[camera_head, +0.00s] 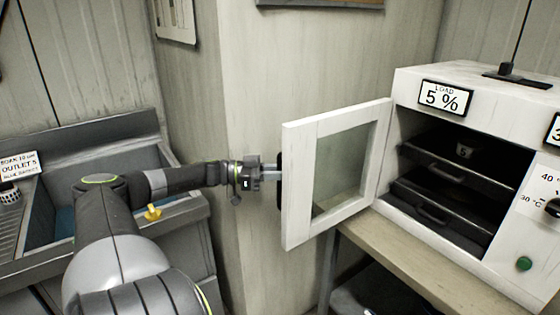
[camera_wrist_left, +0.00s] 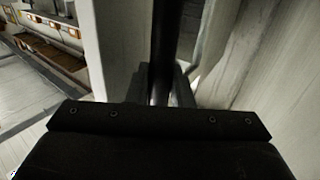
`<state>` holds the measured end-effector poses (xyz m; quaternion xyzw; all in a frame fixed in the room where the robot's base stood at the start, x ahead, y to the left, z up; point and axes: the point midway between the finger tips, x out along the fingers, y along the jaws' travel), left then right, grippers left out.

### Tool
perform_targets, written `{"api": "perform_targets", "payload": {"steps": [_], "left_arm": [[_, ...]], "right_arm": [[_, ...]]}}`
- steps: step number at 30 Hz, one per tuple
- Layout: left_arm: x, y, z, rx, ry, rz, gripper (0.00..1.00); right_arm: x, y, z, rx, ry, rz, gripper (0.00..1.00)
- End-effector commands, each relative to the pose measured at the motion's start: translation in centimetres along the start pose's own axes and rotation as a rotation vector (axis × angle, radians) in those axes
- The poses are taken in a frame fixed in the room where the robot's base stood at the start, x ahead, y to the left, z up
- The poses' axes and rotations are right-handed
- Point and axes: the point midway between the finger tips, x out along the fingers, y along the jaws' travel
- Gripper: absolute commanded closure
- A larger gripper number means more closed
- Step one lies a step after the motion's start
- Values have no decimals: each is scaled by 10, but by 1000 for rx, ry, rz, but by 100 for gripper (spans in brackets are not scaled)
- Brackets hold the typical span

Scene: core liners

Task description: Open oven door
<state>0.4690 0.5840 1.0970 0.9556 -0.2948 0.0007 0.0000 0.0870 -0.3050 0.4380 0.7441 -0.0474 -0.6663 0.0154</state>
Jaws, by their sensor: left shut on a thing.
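The white oven (camera_head: 520,180) stands at the right in the head view. Its door (camera_head: 300,190) has a white frame and a glass pane (camera_head: 343,168), and it is swung wide open to the left. My left gripper (camera_head: 274,173) is at the door's outer edge, shut on the dark door handle (camera_head: 280,182). In the left wrist view, a dark vertical bar, apparently the handle (camera_wrist_left: 165,50), runs up from between the jaws; the fingertips are hard to make out. My right gripper is in neither view.
Inside the oven are two dark trays, the upper tray (camera_head: 440,150) and the lower tray (camera_head: 430,214). The oven sits on a table (camera_head: 410,250). A grey sink unit (camera_head: 185,213) with a yellow tap stands at the left. A pale wall is close behind the door.

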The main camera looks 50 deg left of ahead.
Motion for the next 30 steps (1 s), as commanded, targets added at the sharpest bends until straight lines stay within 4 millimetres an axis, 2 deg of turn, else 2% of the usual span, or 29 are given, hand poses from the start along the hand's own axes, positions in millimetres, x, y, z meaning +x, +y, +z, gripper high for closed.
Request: {"api": "perform_targets", "payload": {"steps": [6, 7, 11, 19, 23, 26, 30], "left_arm": [[0, 0, 1, 0, -3, -2, 100], [0, 0, 1, 0, -3, -2, 76], [0, 0, 1, 0, -2, -1, 61], [-1, 0, 1, 0, -1, 0, 61], [-7, 0, 1, -2, -3, 0, 61], [-20, 0, 1, -3, -6, -1, 61], [-46, 0, 2, -4, -8, -2, 61]], "right_arm": [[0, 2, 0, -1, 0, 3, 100], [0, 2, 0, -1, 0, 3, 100], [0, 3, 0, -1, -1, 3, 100], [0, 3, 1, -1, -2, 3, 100], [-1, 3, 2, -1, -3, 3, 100], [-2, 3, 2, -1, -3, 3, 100], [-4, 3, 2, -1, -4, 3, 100]]}}
